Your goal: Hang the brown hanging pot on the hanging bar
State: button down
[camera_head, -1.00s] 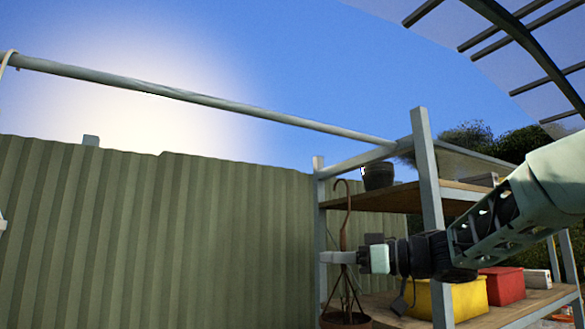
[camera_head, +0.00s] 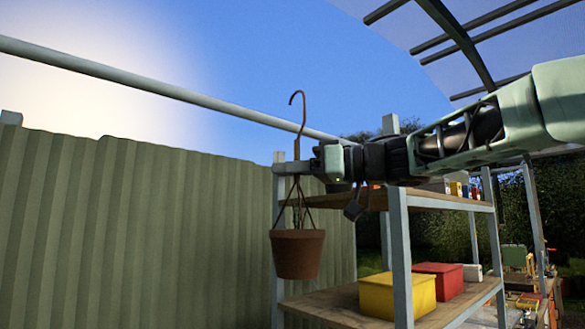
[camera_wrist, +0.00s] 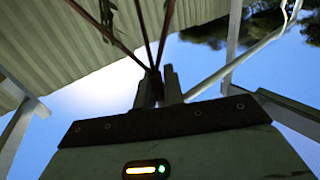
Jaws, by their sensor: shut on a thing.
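The brown hanging pot (camera_head: 298,254) hangs upright below my gripper (camera_head: 295,167) in the head view, with its cords running up to a stem and a curved hook (camera_head: 298,97). My gripper is shut on the stem just below the hook. In the wrist view my gripper (camera_wrist: 158,85) closes where the cords (camera_wrist: 148,40) meet; the pot itself is not visible there. The hanging bar (camera_head: 160,90) is a pale pipe running from upper left toward the shelf. The hook tip overlaps the height of the bar in the picture; it looks free of it, though depth is unclear.
A shelf rack (camera_head: 398,235) stands right of the pot, with a yellow bin (camera_head: 397,294) and a red bin (camera_head: 438,278) on its lower board. A corrugated fence (camera_head: 130,230) stands behind. Open sky lies above the bar.

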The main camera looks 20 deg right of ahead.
jog(key=w+a+f+b, duration=0.1)
jog(key=w+a+f, duration=0.1)
jog(key=w, duration=0.4)
jog(key=shift+w+f+b, duration=0.15)
jog(key=shift+w+b, duration=0.15)
jog(key=shift+w, duration=0.05)
dwell(0.5)
jog(key=shift+a, duration=0.1)
jog(key=c, duration=1.4)
grip_release()
jog(key=shift+f, duration=0.1)
jog(key=b+v, duration=0.6)
jog(key=v, duration=1.1)
jog(key=shift+s, duration=0.25)
